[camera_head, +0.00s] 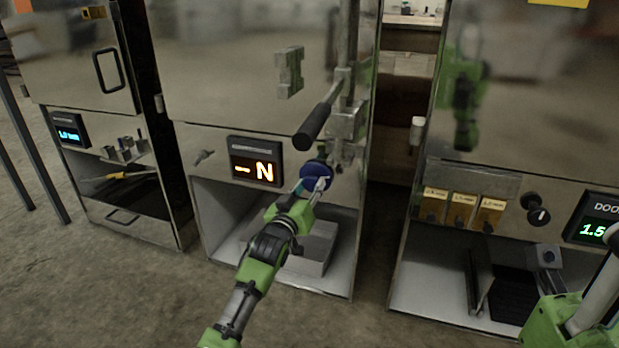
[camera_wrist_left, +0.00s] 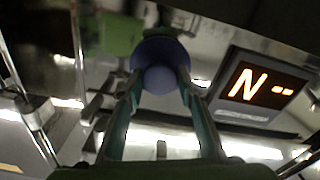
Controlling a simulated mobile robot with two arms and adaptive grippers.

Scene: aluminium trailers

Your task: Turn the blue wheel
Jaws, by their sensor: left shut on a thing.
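The blue wheel (camera_head: 316,174) is on the front of the middle metal cabinet, right of an orange display (camera_head: 255,162) that reads "- N". My left gripper (camera_head: 312,186) reaches up to it from below and is shut on it. In the left wrist view the blue wheel (camera_wrist_left: 160,66) sits between the two fingertips (camera_wrist_left: 160,80), one on each side. The display (camera_wrist_left: 264,88) shows beside it, upside down or turned in this view. Part of the wheel is hidden by the fingers in the head view. My right gripper cannot be seen; only part of my right arm shows at the lower right.
A black-handled lever (camera_head: 318,122) sticks out just above the wheel. An open compartment with a grey box (camera_head: 313,250) lies below. The right cabinet has yellow tags (camera_head: 461,211) and a black knob (camera_head: 536,209). The left cabinet has a blue-lit display (camera_head: 68,131).

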